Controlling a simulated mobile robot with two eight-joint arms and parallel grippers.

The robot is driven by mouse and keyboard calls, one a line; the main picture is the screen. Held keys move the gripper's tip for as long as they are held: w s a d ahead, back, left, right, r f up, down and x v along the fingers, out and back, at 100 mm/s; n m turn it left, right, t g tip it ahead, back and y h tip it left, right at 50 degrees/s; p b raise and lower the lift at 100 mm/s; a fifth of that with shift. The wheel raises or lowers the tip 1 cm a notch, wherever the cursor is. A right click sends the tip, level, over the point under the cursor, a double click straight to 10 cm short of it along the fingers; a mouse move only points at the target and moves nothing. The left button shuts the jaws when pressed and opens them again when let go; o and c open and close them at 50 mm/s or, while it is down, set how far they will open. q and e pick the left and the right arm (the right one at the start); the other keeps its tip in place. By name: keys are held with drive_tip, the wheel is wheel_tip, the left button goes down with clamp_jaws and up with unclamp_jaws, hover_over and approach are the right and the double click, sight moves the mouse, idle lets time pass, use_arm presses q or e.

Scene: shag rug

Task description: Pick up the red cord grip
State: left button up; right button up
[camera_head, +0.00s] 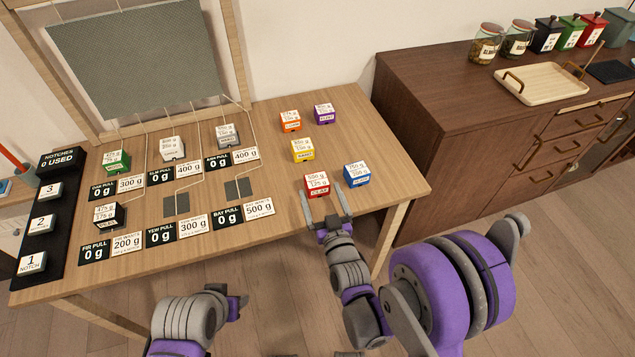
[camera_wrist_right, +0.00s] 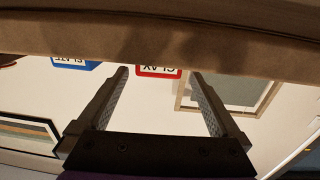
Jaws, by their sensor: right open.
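The red cord grip is a small red and white block (camera_head: 317,184) labelled CLAY, standing near the table's front right edge. It also shows upside down in the right wrist view (camera_wrist_right: 158,72), between the fingertips in the picture. My right gripper (camera_head: 323,193) is open at the table's front edge, its fingers pointing at the red block. Nothing is held between them, and I cannot tell whether the tips touch the block. My left gripper (camera_head: 238,303) is low in front of the table, partly hidden by its own arm; its jaws cannot be made out.
A blue block (camera_head: 356,174) stands close right of the red one. Yellow (camera_head: 303,150), orange (camera_head: 290,121) and purple (camera_head: 324,114) blocks stand behind. Weight cards and corded blocks fill the table (camera_head: 390,150) to the left. A dark wooden cabinet (camera_head: 440,125) stands right.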

sight(320, 188)
drive_tip(key=x, duration=0.5)
drive_tip(key=shift+w+d+r, duration=0.1)
drive_tip(key=c, duration=1.4)
